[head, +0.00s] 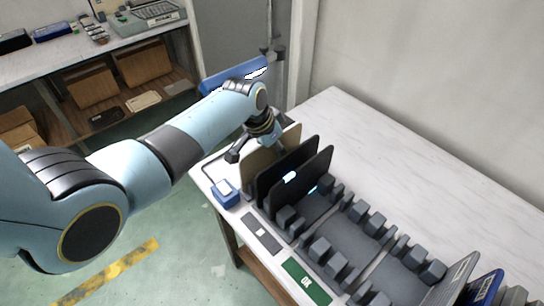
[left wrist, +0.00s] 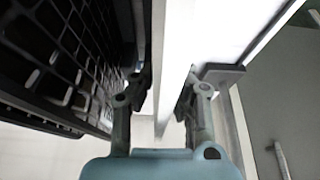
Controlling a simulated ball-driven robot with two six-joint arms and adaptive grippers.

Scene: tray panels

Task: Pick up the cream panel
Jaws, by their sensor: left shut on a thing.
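The cream panel (head: 257,165) stands upright at the far-left end of the grey slotted rack (head: 327,208), behind two black panels (head: 284,172). My left gripper (head: 257,147) reaches it from above and is shut on its upper edge. In the left wrist view the panel is a pale upright slab (left wrist: 176,55) between the two fingers of my left gripper (left wrist: 163,92). The panel's lower edge is hidden behind the black panels, so I cannot tell whether it is seated or raised. My right gripper is not in view.
A grey panel (head: 456,277) and a blue panel (head: 487,287) stand at the rack's near right end. A small blue box (head: 225,193) sits at the table's left edge. The white table (head: 410,165) is clear behind the rack. A shelf unit (head: 95,62) stands at the back left.

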